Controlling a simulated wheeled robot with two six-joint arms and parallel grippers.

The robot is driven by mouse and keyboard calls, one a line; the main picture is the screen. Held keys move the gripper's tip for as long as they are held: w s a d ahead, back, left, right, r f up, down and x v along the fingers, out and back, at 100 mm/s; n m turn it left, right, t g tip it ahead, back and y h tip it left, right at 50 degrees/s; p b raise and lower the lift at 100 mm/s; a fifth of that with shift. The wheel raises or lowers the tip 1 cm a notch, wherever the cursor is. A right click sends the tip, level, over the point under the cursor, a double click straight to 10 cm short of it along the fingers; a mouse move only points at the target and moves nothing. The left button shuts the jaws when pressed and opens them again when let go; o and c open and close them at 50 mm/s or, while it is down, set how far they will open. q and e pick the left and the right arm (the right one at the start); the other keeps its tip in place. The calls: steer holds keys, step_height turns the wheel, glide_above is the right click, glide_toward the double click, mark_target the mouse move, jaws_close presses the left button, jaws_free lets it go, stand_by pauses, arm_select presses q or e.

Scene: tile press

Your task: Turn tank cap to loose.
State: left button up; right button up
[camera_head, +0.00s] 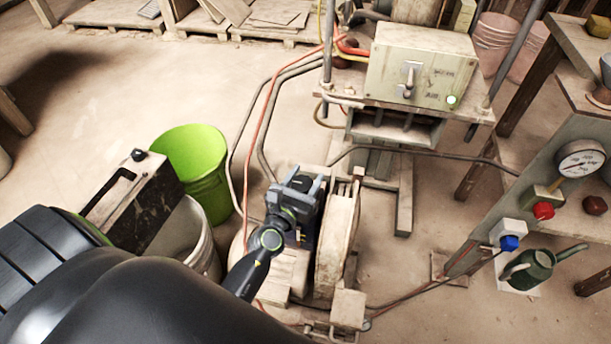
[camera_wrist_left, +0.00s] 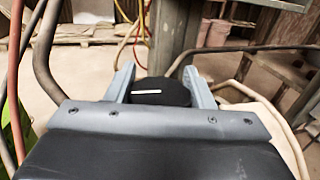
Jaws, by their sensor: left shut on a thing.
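The tank cap (camera_wrist_left: 161,92) is round and black with a white line on top, which lies almost level across the left wrist view. My left gripper (camera_head: 297,184) is over the machine in the middle of the head view. Its two grey fingers stand on either side of the cap and are shut on it. In the head view the gripper hides most of the cap and the tank under it. My right gripper is in neither view.
A lime-green bucket (camera_head: 205,165) and a pale bucket (camera_head: 196,243) stand left of the machine. A beige control box (camera_head: 420,75) with a lever is behind it. A gauge (camera_head: 581,158), a red button (camera_head: 543,210) and a green watering can (camera_head: 530,268) are at right. Hoses run close by.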

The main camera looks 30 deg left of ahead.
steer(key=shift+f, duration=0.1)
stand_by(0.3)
arm_select(q)
steer(key=o, duration=1)
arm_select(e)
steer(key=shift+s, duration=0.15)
